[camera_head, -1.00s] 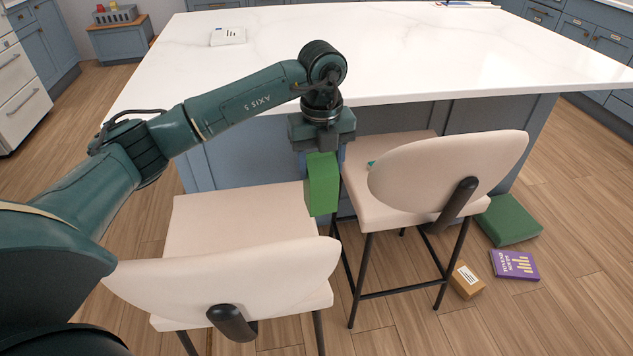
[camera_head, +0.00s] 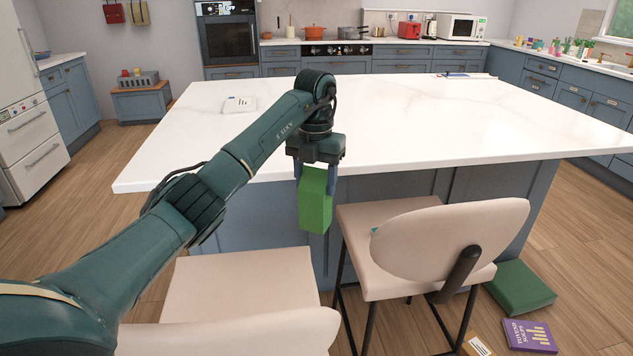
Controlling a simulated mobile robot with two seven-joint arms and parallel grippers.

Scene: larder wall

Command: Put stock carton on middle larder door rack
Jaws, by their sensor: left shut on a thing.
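The stock carton (camera_head: 314,203) is a green upright box in the middle of the head view. My left gripper (camera_head: 317,175) points down and is shut on its top. It holds the carton in the air in front of the island's near side, above and between the two stools. The carton's top is partly hidden by the fingers. My right gripper is not in view. No larder door rack shows in this view.
A white-topped island (camera_head: 400,120) fills the middle. Two cream stools, left (camera_head: 240,280) and right (camera_head: 440,245), stand before it. On the floor at right lie a green box (camera_head: 520,288), a purple book (camera_head: 530,336) and a small cardboard box (camera_head: 478,347). A white fridge (camera_head: 30,130) stands far left.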

